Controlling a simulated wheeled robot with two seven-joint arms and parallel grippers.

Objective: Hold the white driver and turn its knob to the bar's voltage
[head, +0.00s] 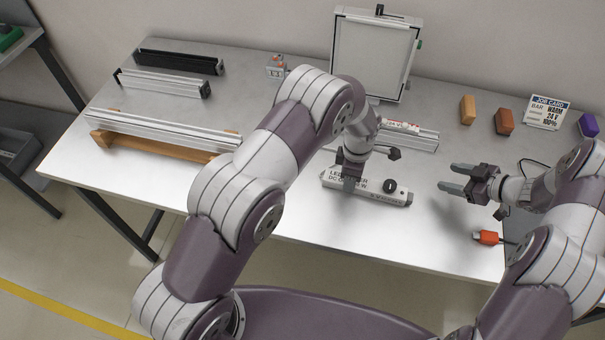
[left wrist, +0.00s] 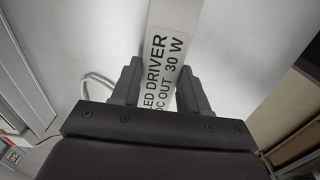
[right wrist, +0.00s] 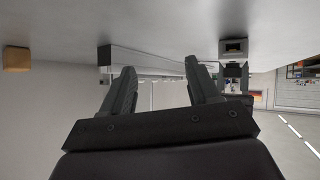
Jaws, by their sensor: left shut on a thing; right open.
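The white LED driver (head: 368,191) lies on the table near its front edge, with a black round knob (head: 390,186) on its top towards the right end. My left gripper (head: 349,182) is shut on the driver near its left part, and the left wrist view shows the fingers on both sides of the lettered white body (left wrist: 168,60). My right gripper (head: 450,178) is open and empty, to the right of the driver and apart from it. The job card (head: 547,112) at the back right reads BAR, WARM, 24 V, 100%. The knob's setting is too small to read.
Light bars (head: 160,85) lie at the back left, and a long one (head: 165,128) rests on a wooden stand (head: 150,146). A framed white panel (head: 372,55) stands at the back. Coloured blocks (head: 467,110) sit back right. An orange connector (head: 487,237) lies near the right front edge.

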